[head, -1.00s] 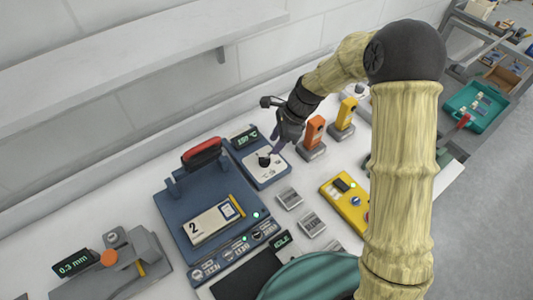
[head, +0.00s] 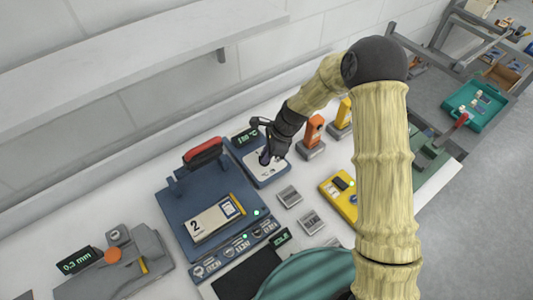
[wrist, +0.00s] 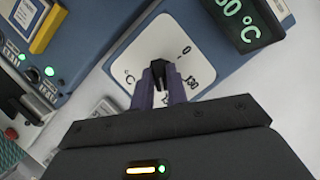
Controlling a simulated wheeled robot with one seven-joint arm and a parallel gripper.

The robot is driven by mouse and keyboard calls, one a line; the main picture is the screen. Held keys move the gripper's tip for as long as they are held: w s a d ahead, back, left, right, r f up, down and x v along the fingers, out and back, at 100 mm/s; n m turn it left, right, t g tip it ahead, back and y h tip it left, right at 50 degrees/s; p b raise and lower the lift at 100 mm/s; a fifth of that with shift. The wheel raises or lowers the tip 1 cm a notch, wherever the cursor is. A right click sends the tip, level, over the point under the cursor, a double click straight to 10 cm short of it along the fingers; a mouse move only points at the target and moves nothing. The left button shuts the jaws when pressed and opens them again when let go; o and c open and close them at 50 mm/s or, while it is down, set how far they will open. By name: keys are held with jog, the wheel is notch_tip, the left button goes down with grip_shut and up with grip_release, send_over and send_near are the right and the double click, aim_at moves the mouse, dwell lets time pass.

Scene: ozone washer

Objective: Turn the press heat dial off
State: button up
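The press heat dial is a small dark knob (wrist: 158,70) on a white, temperature-marked plate (wrist: 130,65) of a blue control box (head: 272,174). In the wrist view my gripper (wrist: 163,82) has its purple fingertips at the knob, close on either side. I cannot tell whether they clamp it. In the head view my gripper (head: 266,158) is over the plate and hides the dial. The lit display (wrist: 243,20) on the box ends in "°C"; its first digit is cut off in the wrist view. The dial's pointer is hidden.
The blue press (head: 178,208) with its red handle (head: 203,152) stands left of the box. Orange (head: 314,132) and yellow (head: 345,112) upright devices stand to the right. Small grey blocks (head: 289,196) lie in front. A gauge (head: 120,262) is at front left; a shelf (head: 130,50) runs along the wall.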

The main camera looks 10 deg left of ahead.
jog(key=shift+n, duration=0.4)
grip_shut()
jog(key=n, duration=0.2)
jog(key=n+g+h, duration=0.1)
jog(key=n, duration=0.1)
jog(key=shift+w+a+n+g+p, duration=0.1)
jog(key=shift+w+n+g+p, duration=0.1)
jog(key=shift+n+g+p, duration=0.15)
jog(key=n+h, duration=0.1)
jog(key=n, duration=0.2)
jog(key=n+g+h, duration=0.1)
jog(key=n, duration=0.2)
jog(key=shift+a+n+h+b, duration=0.15)
jog(key=shift+n+h+b, duration=0.15)
jog(key=shift+b, duration=0.1)
jog(key=n+h, duration=0.1)
jog(key=n, duration=0.2)
jog(key=n+h+b, duration=0.1)
jog(key=n, duration=0.2)
jog(key=shift+a, duration=0.2)
jog(key=n+h, duration=0.1)
jog(key=n, duration=0.2)
jog(key=n+t+h, duration=0.1)
jog(key=n, duration=0.2)
jog(key=shift+b, duration=0.3)
jog(key=shift+s+t, duration=0.1)
jog(key=shift+t, duration=0.15)
jog(key=o, duration=0.7)
grip_release()
jog(key=shift+o, duration=0.2)
